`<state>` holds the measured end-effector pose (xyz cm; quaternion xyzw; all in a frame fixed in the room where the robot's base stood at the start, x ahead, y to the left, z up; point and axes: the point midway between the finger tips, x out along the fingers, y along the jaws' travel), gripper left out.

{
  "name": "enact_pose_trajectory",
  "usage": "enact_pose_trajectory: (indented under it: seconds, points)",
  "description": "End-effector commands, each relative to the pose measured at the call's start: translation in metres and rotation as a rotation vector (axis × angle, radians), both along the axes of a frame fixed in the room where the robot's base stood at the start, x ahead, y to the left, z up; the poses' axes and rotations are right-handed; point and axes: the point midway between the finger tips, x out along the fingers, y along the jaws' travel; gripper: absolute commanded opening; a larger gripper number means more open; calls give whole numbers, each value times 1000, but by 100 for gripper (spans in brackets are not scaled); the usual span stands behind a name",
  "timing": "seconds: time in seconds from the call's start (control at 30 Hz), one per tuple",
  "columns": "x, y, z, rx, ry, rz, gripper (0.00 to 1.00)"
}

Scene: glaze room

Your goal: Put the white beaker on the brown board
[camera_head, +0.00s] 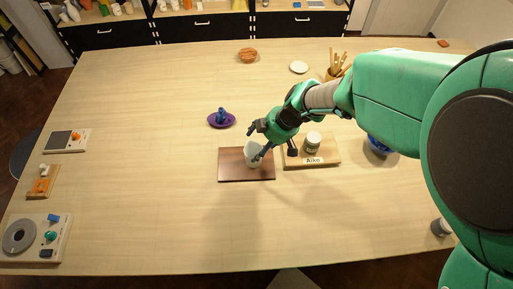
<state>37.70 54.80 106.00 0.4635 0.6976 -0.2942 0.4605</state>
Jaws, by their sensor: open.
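The white beaker (250,157) stands upright on the brown board (233,174), as far as this view shows. It is over the board's right half, near the back edge. My gripper (257,143) is open, with its fingers around or just beside the beaker. Whether a finger touches the beaker cannot be told. Part of the beaker's rim and right side is hidden by the gripper.
A wooden board labelled Niko (322,160) with a jar (312,142) sits close to the right. A purple saucer (215,121) with a blue thing lies behind. Wooden tools stand in a holder (336,70) beside my arm. The table's front middle is clear.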

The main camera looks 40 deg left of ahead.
Motion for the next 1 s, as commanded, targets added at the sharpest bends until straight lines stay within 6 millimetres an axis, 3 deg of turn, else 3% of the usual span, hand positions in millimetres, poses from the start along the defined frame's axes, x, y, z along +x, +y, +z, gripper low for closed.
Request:
enact_pose_trajectory:
  seconds: [0.2, 0.4, 1.0]
  points:
    - [6, -15, 36, 1, -3, 0, 76]
    - [10, -24, 58, 1, -1, -2, 76]
    - [11, -28, 67, -1, 0, 0, 76]
